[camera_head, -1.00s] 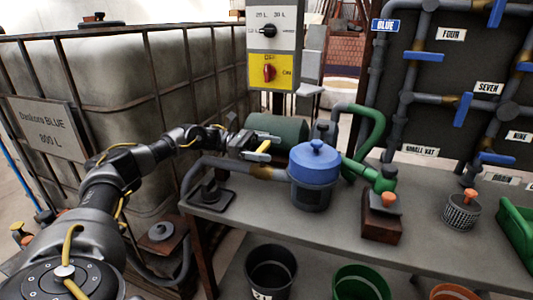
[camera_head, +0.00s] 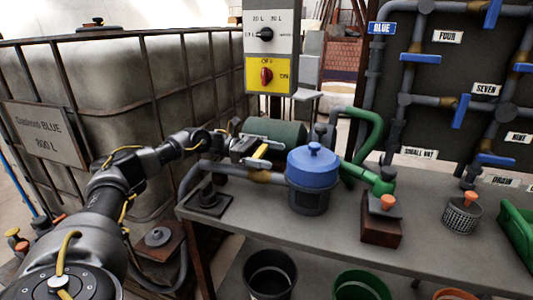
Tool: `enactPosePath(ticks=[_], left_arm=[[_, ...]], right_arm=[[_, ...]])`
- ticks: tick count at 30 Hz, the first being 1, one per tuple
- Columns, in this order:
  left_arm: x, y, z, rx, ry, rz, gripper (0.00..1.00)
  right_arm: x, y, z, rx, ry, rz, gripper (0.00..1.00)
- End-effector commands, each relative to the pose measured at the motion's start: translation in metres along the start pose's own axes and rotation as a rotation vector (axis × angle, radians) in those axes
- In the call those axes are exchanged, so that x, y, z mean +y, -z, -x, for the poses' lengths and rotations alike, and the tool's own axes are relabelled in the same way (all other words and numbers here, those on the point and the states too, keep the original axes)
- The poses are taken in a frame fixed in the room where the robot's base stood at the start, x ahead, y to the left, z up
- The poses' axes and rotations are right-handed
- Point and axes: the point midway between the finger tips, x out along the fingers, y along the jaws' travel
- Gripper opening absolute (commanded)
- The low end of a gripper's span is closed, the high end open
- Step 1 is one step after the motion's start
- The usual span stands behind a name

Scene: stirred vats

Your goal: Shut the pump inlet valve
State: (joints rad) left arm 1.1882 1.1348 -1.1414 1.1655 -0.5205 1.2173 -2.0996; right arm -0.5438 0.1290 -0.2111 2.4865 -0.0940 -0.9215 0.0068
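The pump inlet valve is a brass-coloured body (camera_head: 261,176) in the grey pipe just left of the blue-lidded pot (camera_head: 313,168). Its yellow lever (camera_head: 260,152) stands up from the body, at an angle to the pipe. My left gripper (camera_head: 257,152) reaches in from the left, with its fingers at the yellow lever. The fingers are small and partly overlap the lever, so I cannot tell whether they are closed on it. My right gripper is not in view.
A green motor (camera_head: 285,131) lies behind the gripper. A control box (camera_head: 269,46) with a red knob stands above it. A green hose (camera_head: 371,129) curves right of the pot. A caged tank (camera_head: 100,85) stands at left.

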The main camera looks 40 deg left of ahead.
Motion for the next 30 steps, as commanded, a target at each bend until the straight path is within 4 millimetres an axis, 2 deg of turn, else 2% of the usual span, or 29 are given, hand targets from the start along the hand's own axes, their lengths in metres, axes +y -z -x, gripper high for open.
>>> enactPosePath(ticks=[5,18,24,30], left_arm=[[0.000,-0.002,0.013,0.001,-0.011,-0.003,1.00],[0.004,0.000,0.085,0.002,0.001,0.000,1.00],[0.003,0.000,0.101,0.003,0.005,0.001,1.00],[0.003,0.000,0.102,0.003,0.006,0.001,1.00]], right_arm=[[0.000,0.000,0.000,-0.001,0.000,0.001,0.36],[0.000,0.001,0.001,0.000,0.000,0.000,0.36],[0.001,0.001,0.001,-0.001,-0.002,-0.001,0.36],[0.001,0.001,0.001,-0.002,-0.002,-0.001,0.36]])
